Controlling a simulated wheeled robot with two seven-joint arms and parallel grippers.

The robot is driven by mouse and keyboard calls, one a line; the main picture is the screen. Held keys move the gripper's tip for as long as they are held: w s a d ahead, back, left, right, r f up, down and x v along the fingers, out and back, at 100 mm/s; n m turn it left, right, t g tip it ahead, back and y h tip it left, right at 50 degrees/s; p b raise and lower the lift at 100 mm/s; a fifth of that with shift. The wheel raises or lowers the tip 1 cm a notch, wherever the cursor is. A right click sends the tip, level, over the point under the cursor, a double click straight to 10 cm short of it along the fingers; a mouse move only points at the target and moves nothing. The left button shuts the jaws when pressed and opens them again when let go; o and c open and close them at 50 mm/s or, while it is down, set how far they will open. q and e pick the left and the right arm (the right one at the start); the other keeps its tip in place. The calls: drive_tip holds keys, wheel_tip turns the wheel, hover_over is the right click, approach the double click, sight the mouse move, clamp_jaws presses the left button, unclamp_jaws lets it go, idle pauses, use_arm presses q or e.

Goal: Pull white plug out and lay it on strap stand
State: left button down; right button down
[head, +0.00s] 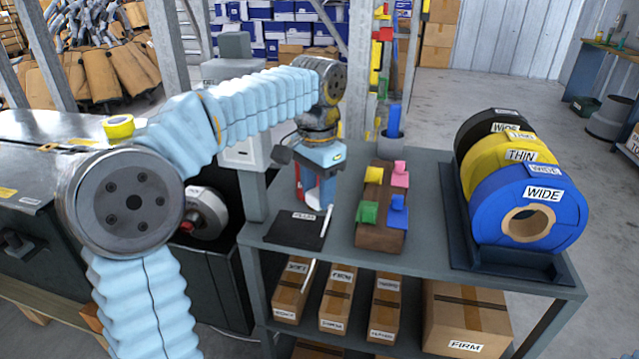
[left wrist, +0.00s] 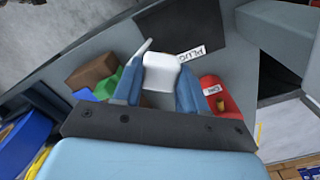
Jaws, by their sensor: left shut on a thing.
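The white plug (left wrist: 160,75) is between the two blue fingers of my left gripper (left wrist: 158,92) in the left wrist view, with a thin white stem pointing up and left. In the head view my left gripper (head: 315,190) points down, shut on the plug, above the left part of the grey stand (head: 340,222). A dark mat (head: 285,238) with a white label lies just below the gripper; in the left wrist view the label reads PLUG (left wrist: 190,54). The gripper largely hides the plug in the head view, and I cannot tell whether it touches the mat. My right gripper is not in view.
A brown block (head: 380,236) with coloured pegs stands right of the mat. Large labelled rolls (head: 527,208) fill the stand's right end. Cartons (head: 335,298) sit on the lower shelf. A red labelled thing (left wrist: 220,95) is close beside the right finger.

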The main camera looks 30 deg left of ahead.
sight(318, 231)
use_arm(q)
drive_tip(key=shift+f, duration=0.55)
wheel_tip(318, 231, down, 3)
drive_tip(key=b, duration=0.3)
drive_tip(key=shift+f, duration=0.15)
drive_tip(key=shift+f+b, duration=0.85)
drive_tip(key=shift+f, duration=0.35)
drive_tip(key=c, duration=0.5)
unclamp_jaws()
drive_tip(key=shift+c, duration=0.2)
wheel_tip(318, 231, up, 14)
drive_tip(key=p, duration=0.3)
drive_tip(key=shift+p, duration=0.35)
